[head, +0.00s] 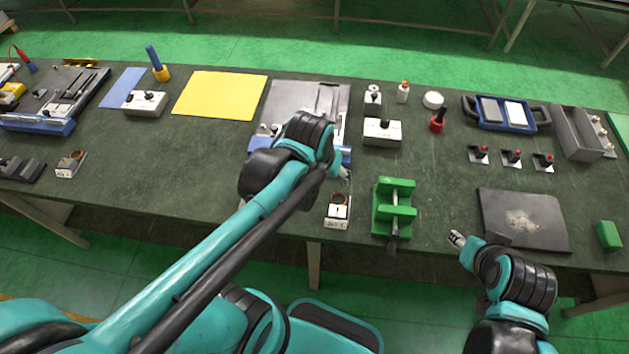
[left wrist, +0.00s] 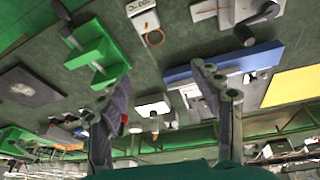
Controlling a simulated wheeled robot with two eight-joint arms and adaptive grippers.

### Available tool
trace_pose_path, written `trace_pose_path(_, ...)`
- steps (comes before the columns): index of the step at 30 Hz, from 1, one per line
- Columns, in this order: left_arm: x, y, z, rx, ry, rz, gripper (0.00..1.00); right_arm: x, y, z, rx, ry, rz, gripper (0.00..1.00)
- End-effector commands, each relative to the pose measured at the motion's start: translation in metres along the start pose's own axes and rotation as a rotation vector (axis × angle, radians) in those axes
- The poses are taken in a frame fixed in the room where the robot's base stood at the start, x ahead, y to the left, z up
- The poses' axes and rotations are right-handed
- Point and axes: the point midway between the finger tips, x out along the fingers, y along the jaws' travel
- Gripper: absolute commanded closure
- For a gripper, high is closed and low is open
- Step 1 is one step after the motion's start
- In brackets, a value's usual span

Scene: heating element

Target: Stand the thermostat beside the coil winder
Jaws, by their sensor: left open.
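A white box with a dark knob (head: 382,132), which looks like a thermostat, stands right of a blue-edged metal device with cranks (head: 335,98), probably the coil winder. In the left wrist view the blue-edged device (left wrist: 222,65) lies right of the white box (left wrist: 152,107). A similar white box (head: 145,103) stands far left, so I cannot tell which is meant. My left gripper (head: 343,173) is open and empty above the bench, hiding part of the device. My right gripper (head: 458,239) is low by the front edge; its jaw state is unclear.
A green vise (head: 394,208) and a small white unit with an orange ring (head: 338,212) stand near the front edge. A dark plate (head: 524,218) lies to the right. A yellow mat (head: 219,95) lies left of the device. Bare bench shows at front left.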

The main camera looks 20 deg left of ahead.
Motion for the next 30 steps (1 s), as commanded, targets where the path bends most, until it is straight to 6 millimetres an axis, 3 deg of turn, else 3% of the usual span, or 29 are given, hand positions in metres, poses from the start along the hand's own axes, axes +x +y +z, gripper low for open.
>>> trace_pose_path(3,-0.02,-0.01,0.015,0.049,0.112,0.008,0.35,0.0,0.0,0.0,0.0,0.0,0.0,0.6)
trace_pose_path(7,-0.032,-0.016,0.025,0.096,0.209,0.008,0.35,0.0,0.0,0.0,0.0,0.0,0.0,0.6)
trace_pose_path(21,-0.038,-0.021,0.031,0.132,0.285,0.003,0.35,0.0,0.0,0.0,0.0,0.0,0.0,0.6)
trace_pose_path(26,-0.027,-0.021,0.035,0.132,0.284,0.003,0.35,0.009,0.0,0.007,0.0,0.0,0.0,0.6)
trace_pose_path(30,0.002,-0.023,0.045,0.131,0.283,0.003,0.35,0.034,0.0,0.024,0.0,0.0,0.0,0.6)
